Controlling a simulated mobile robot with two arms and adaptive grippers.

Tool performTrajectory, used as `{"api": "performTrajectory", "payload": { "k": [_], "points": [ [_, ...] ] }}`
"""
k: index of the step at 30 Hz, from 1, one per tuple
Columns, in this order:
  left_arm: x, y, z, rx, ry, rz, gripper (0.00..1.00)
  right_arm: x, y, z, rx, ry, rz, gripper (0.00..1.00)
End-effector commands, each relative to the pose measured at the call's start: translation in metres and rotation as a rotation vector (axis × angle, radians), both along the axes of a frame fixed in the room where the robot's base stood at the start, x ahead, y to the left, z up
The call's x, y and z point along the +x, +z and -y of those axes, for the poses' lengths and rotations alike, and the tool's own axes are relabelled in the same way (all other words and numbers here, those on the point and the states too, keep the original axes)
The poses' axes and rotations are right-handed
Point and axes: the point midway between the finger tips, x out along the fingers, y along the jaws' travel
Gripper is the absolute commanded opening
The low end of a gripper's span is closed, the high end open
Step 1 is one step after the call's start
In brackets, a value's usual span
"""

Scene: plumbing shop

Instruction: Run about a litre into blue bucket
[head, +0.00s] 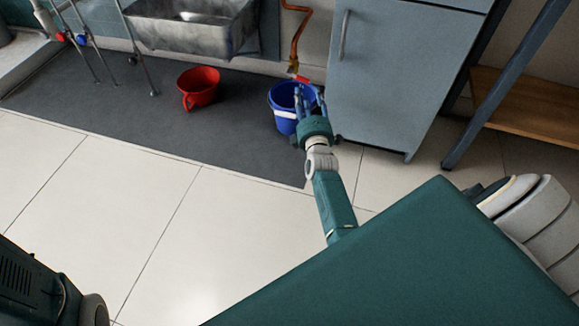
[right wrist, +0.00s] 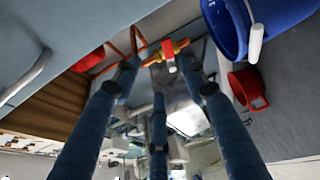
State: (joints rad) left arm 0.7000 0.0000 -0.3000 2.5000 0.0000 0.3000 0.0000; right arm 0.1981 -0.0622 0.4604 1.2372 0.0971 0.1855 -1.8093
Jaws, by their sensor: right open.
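The blue bucket (head: 284,97) stands on the dark mat, under a copper pipe (head: 297,40) that ends in a tap with a red lever (head: 302,79). My right gripper (head: 308,98) overlaps the bucket's right side in the head view and hides part of it. In the right wrist view its fingers (right wrist: 162,80) are spread and empty, pointing towards the brass tap with its red lever (right wrist: 169,57), which shows beyond the fingertips. The bucket (right wrist: 282,22) lies at the upper right there, with a white handle grip. The bucket's inside is mostly hidden. My left gripper is not in view.
A red jug-like bucket (head: 199,86) stands on the mat (head: 130,115), left of the blue one. A steel sink (head: 190,25) is behind. A grey cabinet (head: 395,75) stands close right of the tap. Pale floor tiles (head: 130,190) in front are clear.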

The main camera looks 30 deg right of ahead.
Motion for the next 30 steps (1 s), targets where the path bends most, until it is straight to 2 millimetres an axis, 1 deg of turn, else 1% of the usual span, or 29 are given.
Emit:
{"api": "performTrajectory", "payload": {
  "k": [1, 3, 11, 17, 23, 30],
  "points": [
    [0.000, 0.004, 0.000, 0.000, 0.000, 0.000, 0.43, -0.002, 0.002, 0.001, -0.002, 0.001, -0.002, 0.43],
    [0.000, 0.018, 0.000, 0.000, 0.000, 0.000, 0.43, -0.002, 0.006, -0.005, 0.023, 0.014, -0.011, 0.43],
    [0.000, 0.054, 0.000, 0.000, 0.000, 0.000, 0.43, -0.009, 0.001, -0.026, 0.128, 0.056, -0.051, 0.43],
    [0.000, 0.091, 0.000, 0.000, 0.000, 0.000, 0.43, -0.020, -0.002, -0.047, 0.233, 0.087, -0.098, 0.43],
    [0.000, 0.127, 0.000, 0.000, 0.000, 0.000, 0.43, -0.035, -0.008, -0.068, 0.338, 0.109, -0.150, 0.43],
    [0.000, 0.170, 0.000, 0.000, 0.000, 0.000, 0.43, -0.059, -0.014, -0.093, 0.465, 0.120, -0.218, 0.43]
  ]
}}
